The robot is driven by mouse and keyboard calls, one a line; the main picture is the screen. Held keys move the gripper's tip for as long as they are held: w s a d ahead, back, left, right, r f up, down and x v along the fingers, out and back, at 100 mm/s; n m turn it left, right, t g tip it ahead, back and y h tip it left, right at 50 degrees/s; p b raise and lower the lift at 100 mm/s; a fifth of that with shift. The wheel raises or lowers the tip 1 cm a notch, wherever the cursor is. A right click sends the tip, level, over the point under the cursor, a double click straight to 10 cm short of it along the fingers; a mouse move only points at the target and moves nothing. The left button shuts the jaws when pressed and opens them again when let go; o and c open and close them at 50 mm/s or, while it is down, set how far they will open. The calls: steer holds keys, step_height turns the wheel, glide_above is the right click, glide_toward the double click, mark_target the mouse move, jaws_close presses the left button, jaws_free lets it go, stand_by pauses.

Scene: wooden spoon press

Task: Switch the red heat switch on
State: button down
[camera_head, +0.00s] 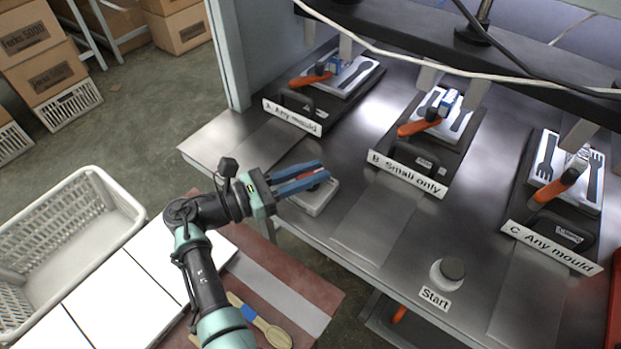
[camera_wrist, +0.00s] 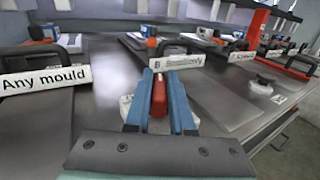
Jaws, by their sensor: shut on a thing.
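The red heat switch (camera_wrist: 159,98) is a red rocker or lever on a pale box (camera_head: 318,200) near the table's front edge, left of the Start button. My gripper (camera_head: 305,177) reaches over the box from the left. In the wrist view, its two blue fingers (camera_wrist: 162,88) stand on both sides of the red part and are shut on it. In the head view the fingers hide most of the switch, with only a sliver of red between them. I cannot tell whether the switch is on or off.
Three press stations with orange handles stand behind, labelled A Any mould (camera_head: 292,116), B Small only (camera_head: 407,174) and C Any mould (camera_head: 551,248). A round Start button (camera_head: 447,272) is at front right. A white basket (camera_head: 65,235) and a wooden spoon (camera_head: 262,322) are lower left.

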steer(key=shift+m+g, duration=0.3)
steer(key=shift+g, duration=0.1)
steer(key=c, duration=0.8)
jaws_free()
steer(key=b+v, duration=0.1)
steer(key=v, duration=1.2)
steer(key=shift+w+f+b, duration=0.1)
steer(key=shift+f+b, duration=0.05)
steer(key=shift+b, duration=0.2)
